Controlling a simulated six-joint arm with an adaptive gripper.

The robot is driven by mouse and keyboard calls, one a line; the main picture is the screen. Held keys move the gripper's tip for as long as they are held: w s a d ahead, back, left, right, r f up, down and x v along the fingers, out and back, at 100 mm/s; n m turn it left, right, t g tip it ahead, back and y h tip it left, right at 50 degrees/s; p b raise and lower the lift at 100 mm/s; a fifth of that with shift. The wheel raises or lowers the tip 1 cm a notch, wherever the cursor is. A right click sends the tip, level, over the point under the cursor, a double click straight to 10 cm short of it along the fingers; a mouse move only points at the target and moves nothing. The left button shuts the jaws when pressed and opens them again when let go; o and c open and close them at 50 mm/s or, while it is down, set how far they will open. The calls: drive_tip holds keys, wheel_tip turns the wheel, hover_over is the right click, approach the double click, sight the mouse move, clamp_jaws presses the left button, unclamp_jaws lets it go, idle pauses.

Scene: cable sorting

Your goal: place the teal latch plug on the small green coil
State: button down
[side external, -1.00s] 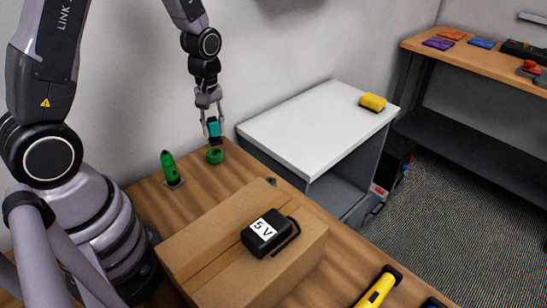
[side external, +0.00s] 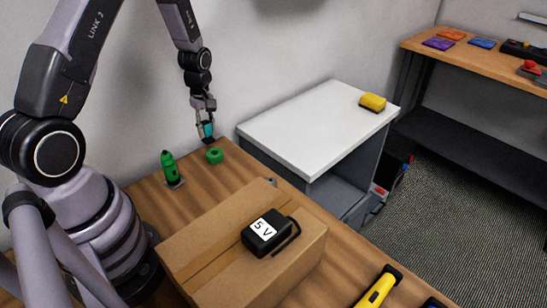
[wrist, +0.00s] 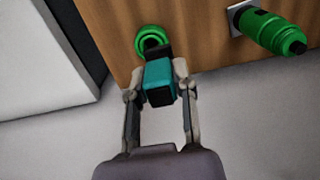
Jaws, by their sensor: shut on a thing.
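The teal latch plug (side external: 207,130) is held between the fingers of my gripper (side external: 206,132), which is shut on it. In the wrist view the plug (wrist: 159,80) sits between the two fingertips, its dark end toward the coil. The small green coil (side external: 214,155) lies on the wooden table near its back edge. The plug is above and slightly behind the coil in the side view. In the wrist view the coil (wrist: 148,36) shows just beyond the plug, which partly covers it. I cannot tell the exact gap between them.
A green bottle-like object (side external: 168,166) stands on a small plate left of the coil. A cardboard box (side external: 190,264) with a black 5 V adapter (side external: 266,234) on top fills the front. A white cabinet (side external: 300,125) with a yellow block (side external: 372,102) stands to the right.

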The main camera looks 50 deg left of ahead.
sight(212, 139)
drive_tip(key=shift+w+a+f, duration=0.2)
drive_tip(key=shift+w+f, duration=0.3)
drive_tip(key=shift+f, duration=0.15)
drive_tip(key=shift+w+f, duration=0.2)
drive_tip(key=shift+f, duration=1.55)
drive_tip(key=shift+f, duration=0.15)
drive_tip(key=c, duration=0.9)
unclamp_jaws()
